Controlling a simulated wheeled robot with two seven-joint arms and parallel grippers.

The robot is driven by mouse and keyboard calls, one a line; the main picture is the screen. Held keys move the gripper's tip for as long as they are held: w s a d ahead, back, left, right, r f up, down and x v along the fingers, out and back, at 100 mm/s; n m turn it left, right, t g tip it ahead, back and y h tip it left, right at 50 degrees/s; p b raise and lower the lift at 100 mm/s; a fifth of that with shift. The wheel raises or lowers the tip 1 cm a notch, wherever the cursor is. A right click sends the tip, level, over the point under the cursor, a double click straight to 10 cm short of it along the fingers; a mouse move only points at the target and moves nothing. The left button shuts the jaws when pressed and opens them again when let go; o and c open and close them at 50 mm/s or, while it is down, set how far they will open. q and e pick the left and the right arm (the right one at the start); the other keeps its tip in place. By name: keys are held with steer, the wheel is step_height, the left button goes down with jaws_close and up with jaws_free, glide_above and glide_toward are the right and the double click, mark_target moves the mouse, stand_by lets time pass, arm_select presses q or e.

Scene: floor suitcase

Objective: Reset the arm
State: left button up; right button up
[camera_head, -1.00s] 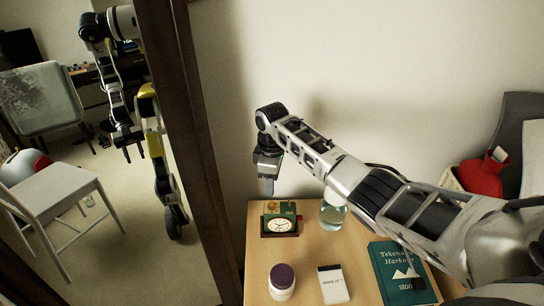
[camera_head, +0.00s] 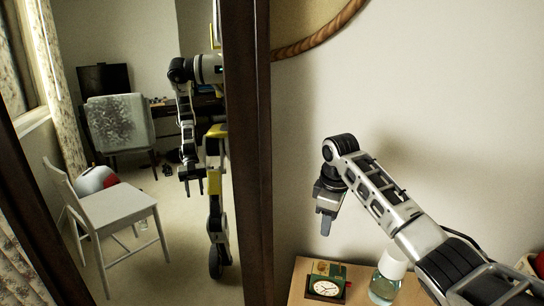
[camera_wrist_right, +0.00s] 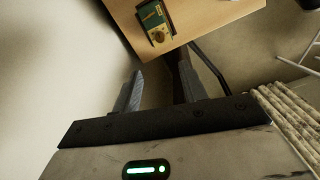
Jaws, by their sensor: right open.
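My right arm comes in from the right in the head view. Its right gripper (camera_head: 327,222) points down, beside the wall and above the far left part of the wooden nightstand (camera_head: 300,272). In the right wrist view, the two fingers of the right gripper (camera_wrist_right: 158,90) are apart with nothing between them. My left gripper is not directly in view.
A tall dark-framed mirror (camera_head: 258,170) is left of the arm and reflects a robot, a white chair (camera_head: 115,208) and a desk. The wall behind the gripper is bare.

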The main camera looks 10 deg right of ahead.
steer(key=s+a+f+m+t+y, duration=0.1)
steer(key=s+a+f+t, duration=0.1)
steer(key=s+a+f, duration=0.45)
steer(key=s+a+f+m+t+y, duration=0.1)
steer(key=s+a+f+m+t, duration=0.2)
steer(key=f, duration=0.7)
steer(key=s+a+r+m+t, duration=0.1)
steer(key=s+r+t, duration=0.1)
steer(key=s, duration=0.5)
steer(key=s+a+r+m+t+y, duration=0.1)
steer(key=s+r+m+t, duration=0.1)
steer(key=s, duration=0.6)
steer(key=shift+s+a+t, duration=0.2)
steer(key=shift+s+t, duration=0.1)
steer(key=shift+t, duration=0.4)
steer(key=shift+r, duration=0.1)
